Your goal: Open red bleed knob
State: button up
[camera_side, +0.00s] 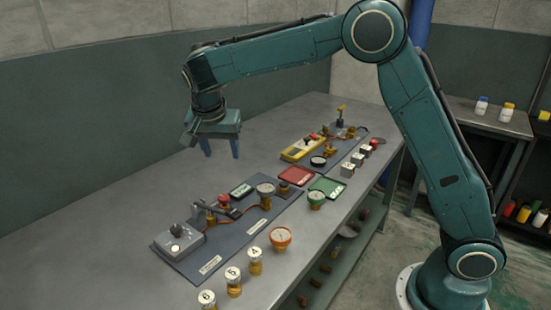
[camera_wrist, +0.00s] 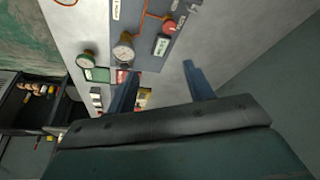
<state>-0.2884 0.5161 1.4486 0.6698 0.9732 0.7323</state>
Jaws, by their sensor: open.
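A red knob (camera_side: 223,200) stands on the near dark base plate (camera_side: 210,262), beside a dark lever and copper piping. The red knob also shows in the wrist view (camera_wrist: 168,24), near the top, beside a small display. My gripper (camera_side: 221,151) is open and empty, high above the bench behind the plate. In the wrist view the two fingers of my gripper (camera_wrist: 160,70) are spread, with nothing between them; the red knob lies beyond their tips. Which way the knob is turned is too small to tell.
A round gauge (camera_side: 265,188) and a grey switch box (camera_side: 179,240) share the plate. The bench's left side is clear.

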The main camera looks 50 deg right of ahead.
aim_at(223, 197)
jog(key=shift+m+g, duration=0.3)
jog(key=shift+m, duration=0.5)
jog(key=w+f, duration=0.1)
jog(key=w+a+f, duration=0.1)
jog(key=f, duration=0.1)
jog(key=w+a+f, duration=0.1)
jog(key=shift+f, duration=0.25)
jog(key=shift+h, duration=0.3)
jog(key=x, duration=1.3)
jog(key=shift+d+f, duration=0.15)
jog(key=shift+f, duration=0.15)
jog(key=c, duration=1)
jog(key=shift+o, duration=0.2)
